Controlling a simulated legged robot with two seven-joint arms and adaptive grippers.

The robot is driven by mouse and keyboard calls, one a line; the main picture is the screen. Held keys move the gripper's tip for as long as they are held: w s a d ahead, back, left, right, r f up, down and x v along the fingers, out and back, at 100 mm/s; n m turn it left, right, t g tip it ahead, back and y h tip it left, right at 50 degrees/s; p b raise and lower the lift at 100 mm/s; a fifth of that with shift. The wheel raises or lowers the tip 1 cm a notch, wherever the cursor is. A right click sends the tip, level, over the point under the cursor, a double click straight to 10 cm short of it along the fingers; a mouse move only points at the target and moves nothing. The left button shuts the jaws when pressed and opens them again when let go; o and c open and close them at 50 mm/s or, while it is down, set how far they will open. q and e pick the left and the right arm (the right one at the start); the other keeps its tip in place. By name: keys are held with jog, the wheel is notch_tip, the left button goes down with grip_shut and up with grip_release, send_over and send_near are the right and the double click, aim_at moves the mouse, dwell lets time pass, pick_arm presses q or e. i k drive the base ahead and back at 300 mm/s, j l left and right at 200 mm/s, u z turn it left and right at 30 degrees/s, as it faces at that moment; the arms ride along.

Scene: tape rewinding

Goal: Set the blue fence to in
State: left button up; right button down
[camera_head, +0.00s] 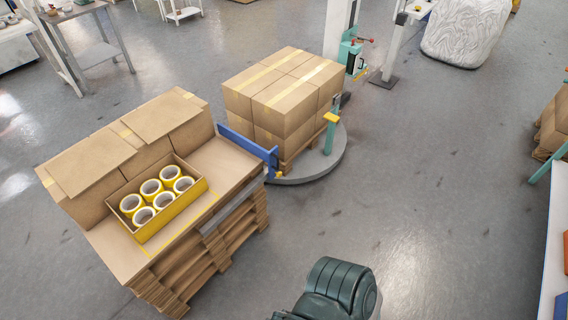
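The blue fence (245,146) is a long blue bar at the right end of the pallet stack on the left. It runs from the back edge of the cardboard top towards the front right corner, between this stack and the boxes on the round turntable (326,168). Its front end, near the corner, has an upright blue bracket with small orange parts. Neither my left nor my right gripper shows in the head view. A dark green rounded part (338,289) rises at the bottom edge; I cannot tell what it is.
A carton (203,186) of yellow tape rolls and closed boxes (95,167) stand on the pallet stack (238,226). Taped boxes (284,88) fill the turntable beside a teal post (330,133). A white table (550,265) stands at the right edge.

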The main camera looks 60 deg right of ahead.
aim_at(272, 157)
jog(key=z, duration=1.9)
